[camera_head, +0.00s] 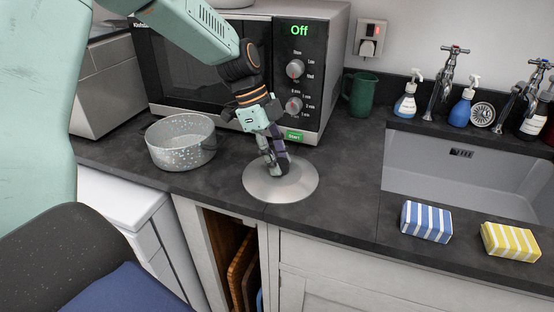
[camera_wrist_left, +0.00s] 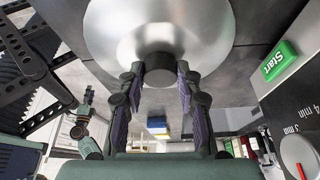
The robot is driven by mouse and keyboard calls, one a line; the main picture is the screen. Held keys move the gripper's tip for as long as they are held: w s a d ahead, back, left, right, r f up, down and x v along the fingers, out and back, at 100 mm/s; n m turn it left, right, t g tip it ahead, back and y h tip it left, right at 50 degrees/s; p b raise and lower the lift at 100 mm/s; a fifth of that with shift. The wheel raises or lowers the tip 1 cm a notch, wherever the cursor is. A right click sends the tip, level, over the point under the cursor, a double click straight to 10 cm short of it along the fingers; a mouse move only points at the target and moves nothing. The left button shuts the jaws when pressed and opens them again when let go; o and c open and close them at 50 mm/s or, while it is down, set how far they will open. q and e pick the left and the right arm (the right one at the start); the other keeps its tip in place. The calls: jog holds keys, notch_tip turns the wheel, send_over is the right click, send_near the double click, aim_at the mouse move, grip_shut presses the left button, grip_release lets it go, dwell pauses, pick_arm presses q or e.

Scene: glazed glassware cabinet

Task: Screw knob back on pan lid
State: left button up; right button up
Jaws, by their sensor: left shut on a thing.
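The round silver pan lid (camera_head: 295,190) lies on the dark worktop in front of the microwave. It also fills the top of the left wrist view (camera_wrist_left: 210,35). My left gripper (camera_head: 276,168) points down at the lid's middle, shut on the dark round knob (camera_wrist_left: 160,64). The knob is between the fingertips at the lid's centre. The fingers hide it in the head view. Whether its thread is engaged cannot be seen. The speckled grey pan (camera_head: 181,158) stands open to the left of the lid.
The microwave (camera_head: 200,65) stands close behind the lid and my left arm. A green jug (camera_head: 362,95) is at its right. The sink (camera_head: 460,170) is further right, with a blue striped sponge (camera_head: 426,222) and a yellow one (camera_head: 510,241) in front. The worktop right of the lid is clear.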

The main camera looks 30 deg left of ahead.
pick_arm(q)
jog(key=shift+m, duration=0.3)
jog(key=shift+w+f+m+g, duration=0.1)
jog(key=shift+m+g, duration=0.5)
jog(key=shift+m, duration=0.8)
jog(key=shift+m+g, duration=0.4)
jog(key=shift+m, duration=0.9)
jog(key=shift+a, duration=0.15)
jog(key=shift+r, duration=0.2)
